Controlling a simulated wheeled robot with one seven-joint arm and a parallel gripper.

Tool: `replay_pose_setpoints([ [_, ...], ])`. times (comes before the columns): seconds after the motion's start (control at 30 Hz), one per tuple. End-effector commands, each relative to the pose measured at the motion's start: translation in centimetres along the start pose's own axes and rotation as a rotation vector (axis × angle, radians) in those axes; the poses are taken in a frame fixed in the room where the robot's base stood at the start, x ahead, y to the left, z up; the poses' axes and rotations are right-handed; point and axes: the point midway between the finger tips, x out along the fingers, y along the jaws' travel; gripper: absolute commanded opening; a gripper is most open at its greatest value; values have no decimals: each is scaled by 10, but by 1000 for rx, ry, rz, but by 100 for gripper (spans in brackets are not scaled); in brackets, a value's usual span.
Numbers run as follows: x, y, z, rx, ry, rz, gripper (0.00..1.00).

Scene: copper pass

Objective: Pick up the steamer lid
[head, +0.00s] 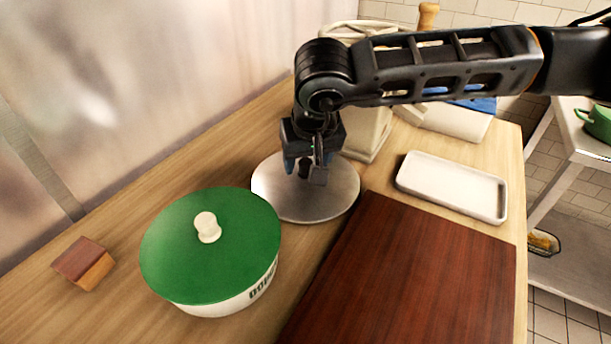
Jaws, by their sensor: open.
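A round silver metal lid (290,205), which looks like the steamer lid, lies on the wooden counter near the middle of the head view. My gripper (305,172) points down over the lid's upper part, with its fingers open. A small dark shape, possibly the lid's knob, shows between the fingers. My gripper hides part of the lid there, and I cannot tell whether the fingers touch it.
A white pot with a green lid (175,245) and pale knob stands close at the lid's left. A dark red-brown board (420,280) lies at its right. A white tray (450,186) and beige appliance (375,135) are behind. A wooden block (83,264) is far left.

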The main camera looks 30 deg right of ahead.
Motion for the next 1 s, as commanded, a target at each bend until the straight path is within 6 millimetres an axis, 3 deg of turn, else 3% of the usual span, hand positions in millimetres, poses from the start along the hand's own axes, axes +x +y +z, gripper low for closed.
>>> replay_pose_setpoints([
  [0.2,1,0,0,0,0,0,58],
  [0.8,0,0,0,0,0,-1,0],
  [1.0,0,0,0,0,0,-1,0],
])
